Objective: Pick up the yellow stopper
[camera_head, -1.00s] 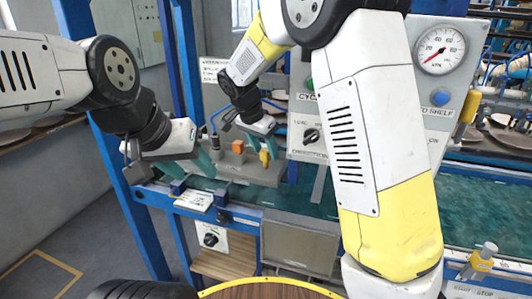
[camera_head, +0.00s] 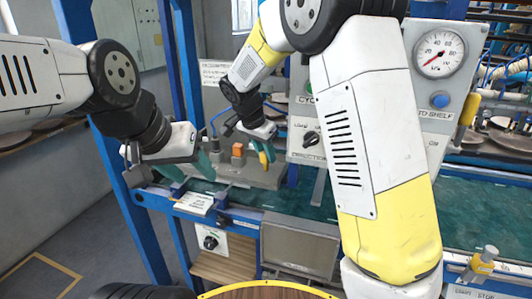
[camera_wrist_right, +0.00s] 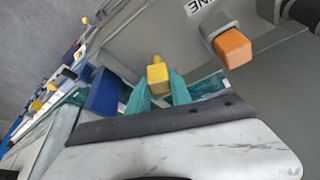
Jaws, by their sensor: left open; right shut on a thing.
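The yellow stopper (camera_head: 263,158) is a small yellow piece at the grey panel on the far side of the line. In the right wrist view the stopper (camera_wrist_right: 157,76) sits between the teal fingertips. My right gripper (camera_wrist_right: 161,88) is shut on it; in the head view this gripper (camera_head: 266,152) comes down from above, and its fingers partly hide the stopper. I cannot tell whether the stopper still touches the panel. My left gripper (camera_head: 205,166) is open and empty, left of the stopper near the blue rail.
An orange block (camera_wrist_right: 233,48) stands on the grey panel beside the stopper. A control box (camera_head: 310,140) with a knob is just right of my right gripper. A blue post (camera_head: 180,75) rises behind my left gripper. A green belt (camera_head: 480,205) runs to the right.

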